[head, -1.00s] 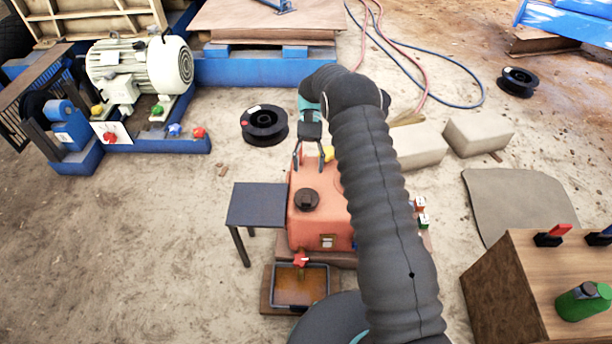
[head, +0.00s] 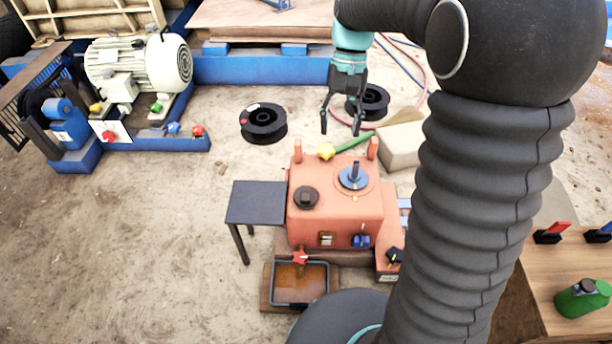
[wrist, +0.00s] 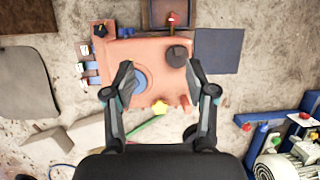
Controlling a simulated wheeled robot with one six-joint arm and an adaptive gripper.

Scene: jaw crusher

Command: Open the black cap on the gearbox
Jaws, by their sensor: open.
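The orange gearbox (head: 335,215) stands in the middle of the head view. The black cap (head: 306,197) sits on the left of its top and looks seated. A blue round plate with an upright handle (head: 354,176) is on the right of the top. My gripper (head: 341,118) is open and empty, hanging above and behind the gearbox's far edge, pointing down. In the wrist view, my gripper (wrist: 160,85) has its fingers spread over the gearbox (wrist: 140,62); the black cap (wrist: 177,54) lies beyond the right fingertip, apart from it.
A small dark side table (head: 256,203) stands left of the gearbox. An oil tray (head: 300,284) lies in front, below a red tap (head: 300,259). A yellow knob (head: 326,151) and a green lever (head: 354,141) are at the gearbox's back. A wooden bench (head: 575,270) is at right.

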